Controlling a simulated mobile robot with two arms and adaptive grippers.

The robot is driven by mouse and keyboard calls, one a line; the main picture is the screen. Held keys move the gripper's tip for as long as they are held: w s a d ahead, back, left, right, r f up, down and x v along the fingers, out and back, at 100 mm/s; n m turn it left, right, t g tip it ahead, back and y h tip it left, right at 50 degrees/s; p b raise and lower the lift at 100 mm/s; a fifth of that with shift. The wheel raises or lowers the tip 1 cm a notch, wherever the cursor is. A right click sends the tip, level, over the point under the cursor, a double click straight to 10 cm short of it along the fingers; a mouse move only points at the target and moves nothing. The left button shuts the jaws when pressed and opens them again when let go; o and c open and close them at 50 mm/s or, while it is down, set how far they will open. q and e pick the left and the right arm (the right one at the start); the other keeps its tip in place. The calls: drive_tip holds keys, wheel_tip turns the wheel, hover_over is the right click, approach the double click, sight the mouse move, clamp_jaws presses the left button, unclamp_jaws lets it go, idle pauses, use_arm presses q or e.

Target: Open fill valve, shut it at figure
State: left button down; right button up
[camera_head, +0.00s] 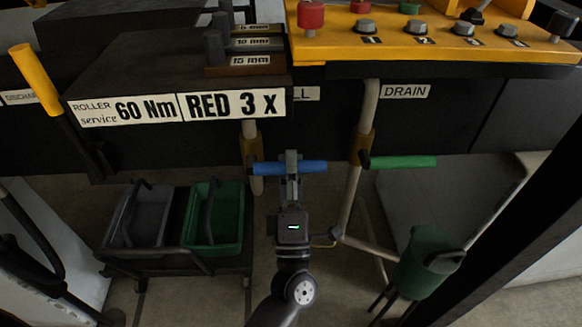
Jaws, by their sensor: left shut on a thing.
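The blue valve handle (267,168) lies crosswise on a pale pipe (250,130), under a label (306,94) of which only the end "LL" shows. My left gripper (291,165) is shut on the blue handle, with the handle's ends sticking out on both sides. A green handle (403,162) sits crosswise on the pipe (369,110) beside the DRAIN label (405,91). No gauge or level reading can be made out. My right gripper is not in view.
A yellow panel (350,45) with knobs and a red button (311,14) overhangs above. A dark box (140,60) carries signs and wrenches. Grey (150,215) and green (229,215) bins stand low left. A green can (425,265) stands low right. A yellow lever (36,78) rises at left.

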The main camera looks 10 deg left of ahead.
use_arm(q)
drive_tip(key=shift+r, duration=0.15)
drive_tip(key=c, duration=1.4)
unclamp_jaws()
drive_tip(key=shift+f, duration=0.2)
drive_tip(key=v, duration=1.2)
drive_tip(key=shift+r, duration=0.1)
